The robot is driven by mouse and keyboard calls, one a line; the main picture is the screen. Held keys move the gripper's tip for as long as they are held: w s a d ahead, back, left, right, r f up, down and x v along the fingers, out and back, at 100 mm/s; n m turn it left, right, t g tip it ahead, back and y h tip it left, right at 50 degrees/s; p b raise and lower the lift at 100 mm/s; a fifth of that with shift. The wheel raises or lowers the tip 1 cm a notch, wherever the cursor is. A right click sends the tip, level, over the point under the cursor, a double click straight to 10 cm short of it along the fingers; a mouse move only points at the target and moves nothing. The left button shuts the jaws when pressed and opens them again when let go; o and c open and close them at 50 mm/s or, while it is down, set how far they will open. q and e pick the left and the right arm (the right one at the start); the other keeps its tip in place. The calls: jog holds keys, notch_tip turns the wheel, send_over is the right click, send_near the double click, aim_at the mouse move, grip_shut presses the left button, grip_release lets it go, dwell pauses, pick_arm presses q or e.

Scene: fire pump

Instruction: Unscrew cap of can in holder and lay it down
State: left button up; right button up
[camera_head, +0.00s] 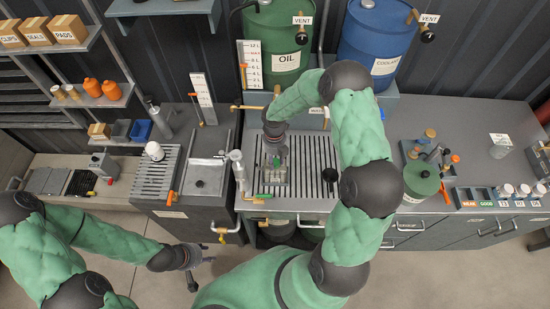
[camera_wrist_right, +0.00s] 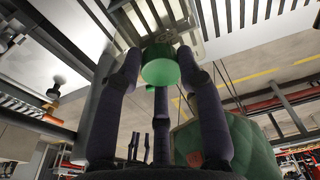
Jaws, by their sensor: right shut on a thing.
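My right gripper (camera_head: 275,143) reaches down over the metal holder (camera_head: 273,181) on the slotted drain grate of the middle bench. In the right wrist view its fingers (camera_wrist_right: 158,62) close around a green cap (camera_wrist_right: 160,69), with metal holder parts (camera_wrist_right: 190,20) behind it. The can's body is mostly hidden by the gripper and holder, and I cannot tell whether the cap is still joined to it. My left gripper (camera_head: 195,260) hangs low over the floor in front of the left bench. It looks empty, but its finger opening is unclear.
A green oil drum (camera_head: 273,45) and a blue coolant drum (camera_head: 374,45) stand behind the bench. A green round container (camera_head: 421,180) and a tool tray (camera_head: 430,148) stand to the right. Bare grate (camera_head: 318,180) lies right of the holder. A green-handled valve (camera_head: 262,196) sits at the front edge.

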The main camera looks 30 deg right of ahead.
aim_at(275, 163)
jog(key=shift+n, duration=0.6)
jog(key=n+p, duration=0.2)
jog(key=n, duration=0.1)
jog(key=shift+a+r+n+h, duration=0.1)
jog(key=shift+n+h, duration=0.2)
jog(key=shift+n, duration=0.1)
jog(key=shift+r+p, duration=1.5)
jog(key=shift+r, duration=0.05)
